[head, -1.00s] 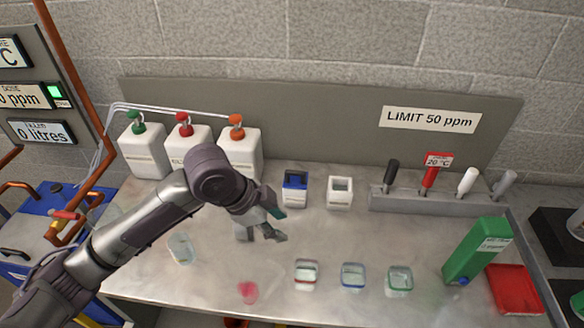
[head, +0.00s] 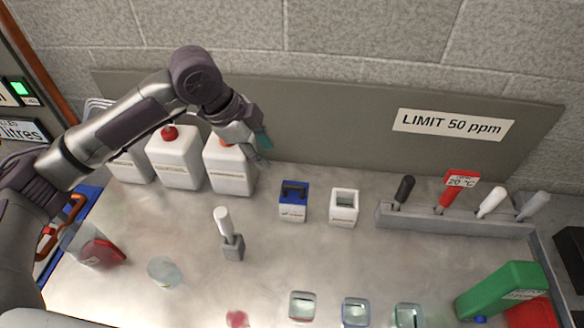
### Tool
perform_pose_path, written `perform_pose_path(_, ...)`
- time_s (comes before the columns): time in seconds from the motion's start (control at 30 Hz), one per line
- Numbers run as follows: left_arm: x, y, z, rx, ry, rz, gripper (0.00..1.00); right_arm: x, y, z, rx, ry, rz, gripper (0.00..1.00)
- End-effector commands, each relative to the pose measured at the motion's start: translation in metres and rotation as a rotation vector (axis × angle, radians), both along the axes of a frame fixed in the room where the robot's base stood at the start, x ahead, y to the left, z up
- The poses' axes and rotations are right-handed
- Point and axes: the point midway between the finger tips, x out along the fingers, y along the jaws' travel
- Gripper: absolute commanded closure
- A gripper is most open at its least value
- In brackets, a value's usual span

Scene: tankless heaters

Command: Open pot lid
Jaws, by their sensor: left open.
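A small white pot with a blue top and a dark piece on it (head: 293,203) stands upright on the bench near the middle; its top looks closed. Which one the task's lid belongs to I cannot tell. My left gripper (head: 262,150) is open and empty, raised at the back panel by the orange-capped bottle, up and left of the blue-topped pot and apart from it. My right gripper is not in view.
White bottles (head: 230,168) stand at the back left. A white-handled tool stands in a grey block (head: 232,247). A clear cup (head: 164,272) and a tipped beaker with red contents (head: 100,252) are at left. A grey tool rack (head: 455,220) and green container (head: 503,289) are at right.

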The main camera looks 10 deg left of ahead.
Motion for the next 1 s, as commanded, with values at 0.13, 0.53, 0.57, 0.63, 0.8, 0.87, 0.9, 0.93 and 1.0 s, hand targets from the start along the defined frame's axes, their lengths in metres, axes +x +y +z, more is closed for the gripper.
perform_pose_path(0.13, 0.002, -0.007, -0.016, 0.0, 0.005, -0.001, 0.59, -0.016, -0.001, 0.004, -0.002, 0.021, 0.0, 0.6)
perform_pose_path(0.53, 0.016, -0.039, -0.09, -0.001, 0.004, -0.001, 0.59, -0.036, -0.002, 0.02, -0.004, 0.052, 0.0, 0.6)
perform_pose_path(0.57, 0.017, -0.041, -0.094, 0.0, 0.004, -0.001, 0.59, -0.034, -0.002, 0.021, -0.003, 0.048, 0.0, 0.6)
perform_pose_path(0.63, 0.019, -0.045, -0.104, -0.001, 0.004, 0.0, 0.59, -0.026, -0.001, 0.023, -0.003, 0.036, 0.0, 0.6)
perform_pose_path(0.8, 0.022, -0.051, -0.119, 0.001, 0.001, 0.0, 0.59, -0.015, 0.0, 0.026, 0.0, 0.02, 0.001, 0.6)
perform_pose_path(0.87, 0.023, -0.051, -0.121, 0.001, 0.001, -0.001, 0.59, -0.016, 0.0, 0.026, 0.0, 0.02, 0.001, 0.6)
perform_pose_path(0.9, 0.023, -0.052, -0.122, 0.0, 0.001, -0.001, 0.59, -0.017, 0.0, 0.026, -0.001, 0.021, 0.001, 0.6)
perform_pose_path(0.93, 0.023, -0.052, -0.123, 0.0, 0.001, -0.001, 0.59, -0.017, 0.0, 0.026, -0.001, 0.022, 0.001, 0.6)
perform_pose_path(1.0, 0.023, -0.052, -0.123, 0.0, 0.0, -0.001, 0.59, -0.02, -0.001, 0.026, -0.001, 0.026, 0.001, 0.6)
